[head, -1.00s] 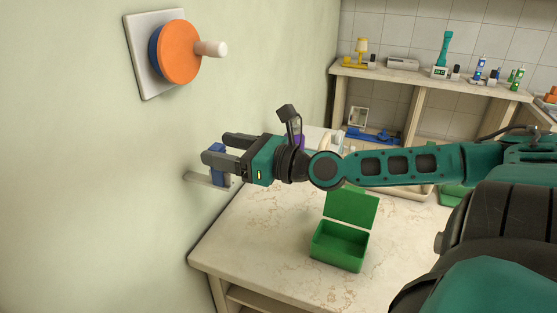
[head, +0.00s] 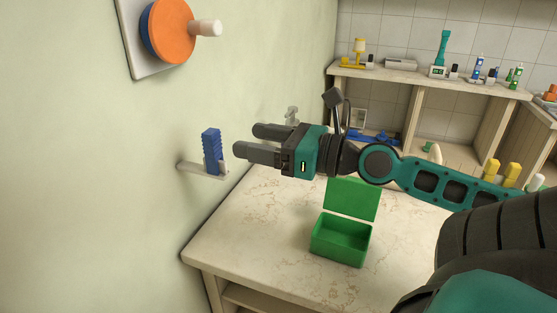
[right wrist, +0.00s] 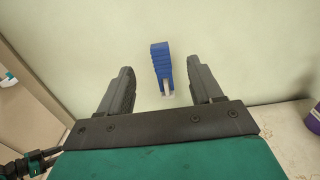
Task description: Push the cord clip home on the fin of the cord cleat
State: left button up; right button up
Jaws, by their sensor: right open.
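The blue ribbed cord clip (head: 211,150) stands upright at the pale cord cleat (head: 190,167) on the wall. A pale upright piece, seemingly the fin (right wrist: 166,88), shows at the clip's lower end in the right wrist view. I cannot tell how far the clip sits on it. My right gripper (head: 247,141) is open and empty, to the right of the clip and apart from it. In the right wrist view the clip (right wrist: 161,60) shows between the lines of the two fingers, beyond them. My left gripper is out of view.
An orange disc with a pale knob (head: 172,29) is on the wall above. An open green box (head: 341,240) stands on the marble-look counter (head: 265,232) below. A shelf (head: 430,83) with small items is at the back. The counter's left part is clear.

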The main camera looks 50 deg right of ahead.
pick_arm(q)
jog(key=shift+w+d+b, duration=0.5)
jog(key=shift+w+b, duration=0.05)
pick_arm(e)
jog(key=shift+v, duration=1.7)
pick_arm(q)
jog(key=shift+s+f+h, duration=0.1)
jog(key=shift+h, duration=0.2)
